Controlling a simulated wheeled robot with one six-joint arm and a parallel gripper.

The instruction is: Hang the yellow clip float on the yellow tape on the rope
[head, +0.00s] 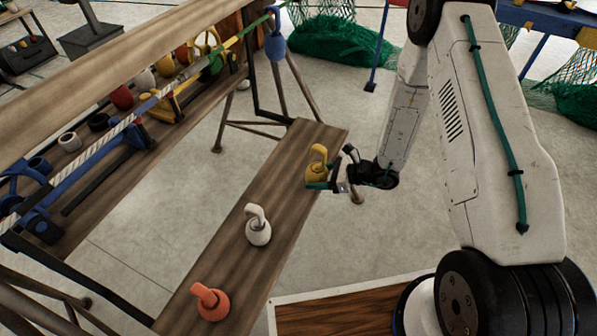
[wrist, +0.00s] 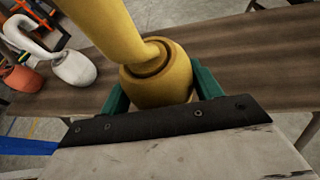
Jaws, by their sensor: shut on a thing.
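The yellow clip float (head: 317,165) has a rounded body and a hook-like clip on top. It is upright at the far end of the narrow plank bench. My gripper (head: 319,184) reaches it from the right, with its green fingers shut on the lower body. In the wrist view, the yellow float (wrist: 158,82) sits between the two green fingers (wrist: 160,91). I cannot tell whether its base touches the bench. The rope (head: 111,132) runs slanting above the wooden rack at left, pale at the near end and green at the far end.
A white clip float (head: 258,230) and an orange one (head: 211,302) stand on the bench (head: 225,265). A blue float (head: 275,46) hangs at the rope's far end. Several coloured floats and holders line the rack (head: 95,165). Open floor lies between rack and bench.

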